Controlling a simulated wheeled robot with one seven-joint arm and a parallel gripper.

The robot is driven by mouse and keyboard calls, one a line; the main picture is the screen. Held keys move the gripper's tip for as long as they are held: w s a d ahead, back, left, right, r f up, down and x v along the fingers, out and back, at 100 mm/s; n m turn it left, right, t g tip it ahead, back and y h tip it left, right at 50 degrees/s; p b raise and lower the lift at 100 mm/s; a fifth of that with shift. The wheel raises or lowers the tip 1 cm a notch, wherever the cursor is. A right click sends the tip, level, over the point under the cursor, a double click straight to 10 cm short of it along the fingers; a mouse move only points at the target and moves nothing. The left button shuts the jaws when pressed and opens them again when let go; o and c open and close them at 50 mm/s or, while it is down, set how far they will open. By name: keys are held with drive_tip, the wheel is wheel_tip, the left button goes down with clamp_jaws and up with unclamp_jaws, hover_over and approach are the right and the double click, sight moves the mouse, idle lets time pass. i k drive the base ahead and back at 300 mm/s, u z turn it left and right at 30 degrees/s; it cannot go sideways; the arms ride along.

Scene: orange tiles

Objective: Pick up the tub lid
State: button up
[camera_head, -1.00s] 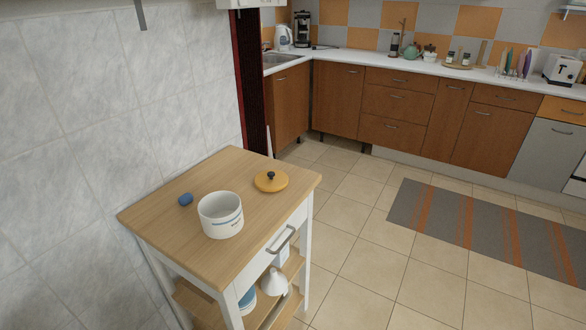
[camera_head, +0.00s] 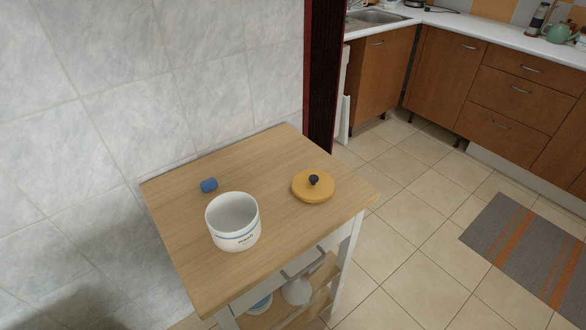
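The tub lid (camera_head: 313,188) is a round yellow-orange disc with a dark knob (camera_head: 314,180) on top. It lies flat, knob up, on the right part of the wooden cart top (camera_head: 282,238). A white open tub (camera_head: 233,222) with a blue stripe and dark lettering stands upright on the cart top, left of the lid and apart from it. My gripper is not in view.
A small blue object (camera_head: 209,185) lies behind the tub. The grey tiled wall (camera_head: 110,100) is close on the cart's left and back. A dark red vertical panel (camera_head: 322,80) stands behind the cart. Tiled floor (camera_head: 400,240) is clear to the right, up to a striped rug (camera_head: 525,250).

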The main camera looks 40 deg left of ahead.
sight(310, 186)
drive_tip(key=u, duration=0.35)
drive_tip(key=i, duration=0.9)
drive_tip(key=u, duration=0.45)
